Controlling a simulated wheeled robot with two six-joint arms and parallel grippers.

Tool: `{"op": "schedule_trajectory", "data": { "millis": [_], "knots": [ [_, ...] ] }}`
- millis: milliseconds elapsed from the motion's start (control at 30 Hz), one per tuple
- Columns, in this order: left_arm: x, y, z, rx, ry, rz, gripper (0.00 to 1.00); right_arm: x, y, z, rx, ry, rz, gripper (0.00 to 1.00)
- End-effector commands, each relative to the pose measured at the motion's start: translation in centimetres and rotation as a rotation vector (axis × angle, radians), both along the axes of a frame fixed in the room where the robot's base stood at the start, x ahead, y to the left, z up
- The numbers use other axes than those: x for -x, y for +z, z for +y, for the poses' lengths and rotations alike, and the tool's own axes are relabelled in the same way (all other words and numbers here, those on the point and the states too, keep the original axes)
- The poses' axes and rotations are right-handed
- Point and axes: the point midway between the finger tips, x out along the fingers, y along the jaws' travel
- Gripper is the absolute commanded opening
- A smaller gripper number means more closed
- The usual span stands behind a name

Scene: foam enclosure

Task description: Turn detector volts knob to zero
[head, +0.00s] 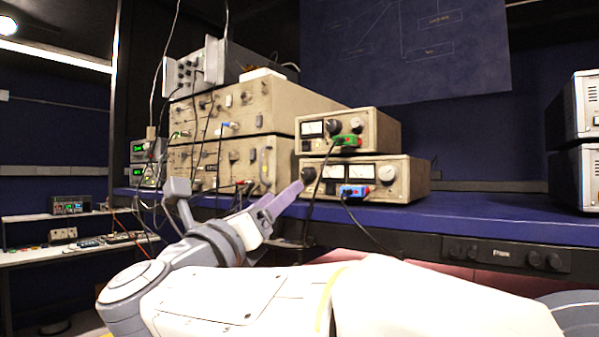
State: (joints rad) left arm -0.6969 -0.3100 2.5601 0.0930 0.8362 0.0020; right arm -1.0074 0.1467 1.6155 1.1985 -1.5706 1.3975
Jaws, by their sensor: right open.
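Two small beige instruments with meters are stacked on the blue bench shelf. The upper one (380,131) has a dark knob (333,127), and the lower one (408,181) has a dark knob (308,174) at its left and a pale dial (387,173) at its right. Labels are too small to read, so I cannot tell which is the detector volts knob. My right gripper (238,186) is open and empty in front of the stack. Its purple finger reaches up close to the lower instrument's left knob; contact is unclear. My left gripper is out of view.
Large beige rack units (240,105) with hanging cables stand left of the small instruments. A green plug (346,140) and a blue plug (354,191) stick out with black leads. The blue shelf (490,212) is clear to the right, up to white boxes (590,177).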

Motion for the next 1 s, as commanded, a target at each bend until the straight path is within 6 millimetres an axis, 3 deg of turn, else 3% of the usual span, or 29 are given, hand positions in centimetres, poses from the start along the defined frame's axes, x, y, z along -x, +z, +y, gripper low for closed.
{"op": "schedule_trajectory", "data": {
  "millis": [100,400,867,1000],
  "knots": [
    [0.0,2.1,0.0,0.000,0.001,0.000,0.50,-2.0,1.5,-1.2,0.005,-0.006,0.002,0.61],
    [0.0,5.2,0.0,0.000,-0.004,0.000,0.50,-6.1,3.1,-3.2,0.006,-0.002,0.002,0.61],
    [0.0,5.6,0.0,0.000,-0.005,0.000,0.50,-7.2,3.1,-3.6,0.005,0.003,0.001,0.61],
    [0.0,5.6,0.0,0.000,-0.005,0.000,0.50,-7.2,3.2,-3.6,0.005,0.003,0.001,0.08]
  ]
}}
